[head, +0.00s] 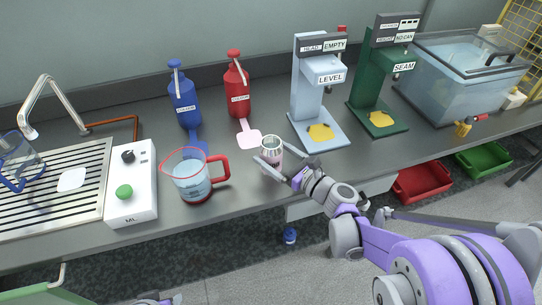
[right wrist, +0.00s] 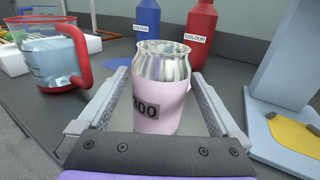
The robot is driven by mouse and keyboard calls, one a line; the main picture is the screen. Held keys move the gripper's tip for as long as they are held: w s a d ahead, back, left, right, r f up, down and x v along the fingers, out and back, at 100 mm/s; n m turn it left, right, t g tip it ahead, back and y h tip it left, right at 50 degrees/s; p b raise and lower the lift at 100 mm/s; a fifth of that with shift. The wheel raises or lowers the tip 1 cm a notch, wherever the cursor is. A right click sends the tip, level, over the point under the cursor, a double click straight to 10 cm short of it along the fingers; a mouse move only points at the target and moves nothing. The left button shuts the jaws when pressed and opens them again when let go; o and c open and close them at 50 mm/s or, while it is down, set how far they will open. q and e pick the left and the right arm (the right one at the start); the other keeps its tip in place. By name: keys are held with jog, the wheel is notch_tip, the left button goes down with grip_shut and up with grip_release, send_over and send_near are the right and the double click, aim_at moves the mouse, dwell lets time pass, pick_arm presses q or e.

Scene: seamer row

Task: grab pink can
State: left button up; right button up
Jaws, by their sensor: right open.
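The pink can (head: 271,154) stands upright on the grey counter near its front edge. It has a silver open top and a label that reads "300" or similar. In the right wrist view the can (right wrist: 161,97) stands between the two fingers of my right gripper (right wrist: 163,105). My right gripper (head: 272,172) is open around the can, with a finger on each side; I cannot tell whether either finger touches it. Only a small part of my left gripper (head: 158,300) shows at the bottom edge, and its jaws are not clear.
A red-handled measuring jug (head: 192,179) stands just left of the can. Blue (head: 184,100) and red (head: 237,92) colour bottles stand behind. The pale level machine (head: 308,95) and green seam machine (head: 372,85) are to the right. Counter (head: 250,210) in front is narrow.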

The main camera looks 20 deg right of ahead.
jog(key=shift+w+a, duration=0.3)
jog(key=shift+w, duration=0.25)
jog(key=c, duration=1.5)
